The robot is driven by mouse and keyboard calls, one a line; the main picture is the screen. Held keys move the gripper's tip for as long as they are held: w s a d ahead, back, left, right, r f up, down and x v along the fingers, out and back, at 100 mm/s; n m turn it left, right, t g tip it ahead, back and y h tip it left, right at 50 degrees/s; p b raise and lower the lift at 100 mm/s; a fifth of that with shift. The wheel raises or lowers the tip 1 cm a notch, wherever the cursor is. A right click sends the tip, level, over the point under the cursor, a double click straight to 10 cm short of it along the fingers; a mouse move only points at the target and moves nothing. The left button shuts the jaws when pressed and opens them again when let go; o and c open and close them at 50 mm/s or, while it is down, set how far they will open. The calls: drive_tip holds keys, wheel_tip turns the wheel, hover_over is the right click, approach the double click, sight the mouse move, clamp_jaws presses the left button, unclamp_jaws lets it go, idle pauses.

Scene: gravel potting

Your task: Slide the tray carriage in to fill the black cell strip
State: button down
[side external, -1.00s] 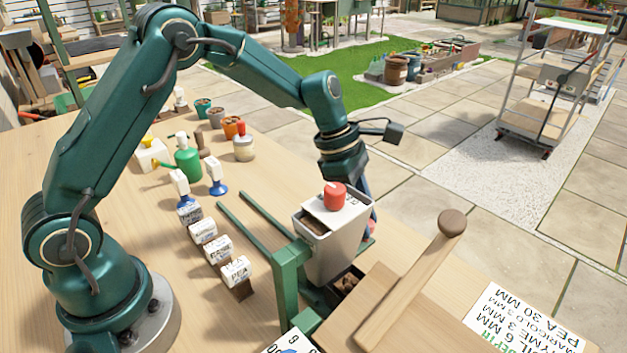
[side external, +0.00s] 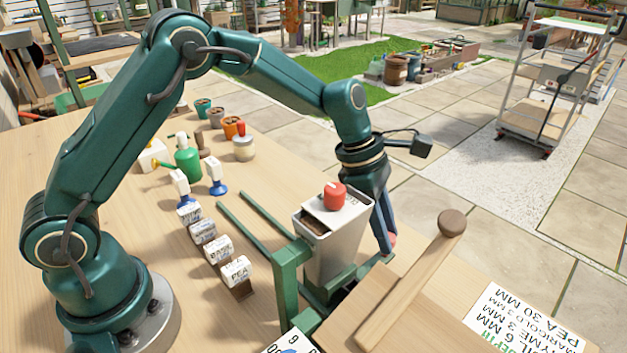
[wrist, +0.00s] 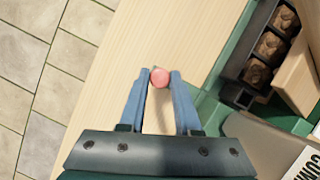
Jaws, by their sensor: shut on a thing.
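My gripper (wrist: 160,80) is shut on a round pink knob (wrist: 159,77), with a blue finger on each side. The knob shows beside the fingers in the side view (side external: 392,240). The green tray carriage (side external: 365,270) runs under the grey hopper (side external: 335,250), which has a red knob (side external: 335,195) on top. In the wrist view, the black cell strip (wrist: 247,62) lies on the green carriage, with brown fill in several cells. The nearest cell looks dark. In the side view the strip is mostly hidden behind the hopper and wood.
A wooden bar with a round end (side external: 410,280) lies over a wooden board right of the hopper. Labelled blocks (side external: 220,247) stand in a row left of it. A printed size card (side external: 525,325) lies at the right. Two green rails (side external: 265,215) extend left.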

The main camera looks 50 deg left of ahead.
drive_tip(key=shift+d, duration=0.15)
drive_tip(key=c, duration=0.6)
unclamp_jaws()
drive_tip(key=v, duration=0.5)
drive_tip(key=shift+r, duration=0.1)
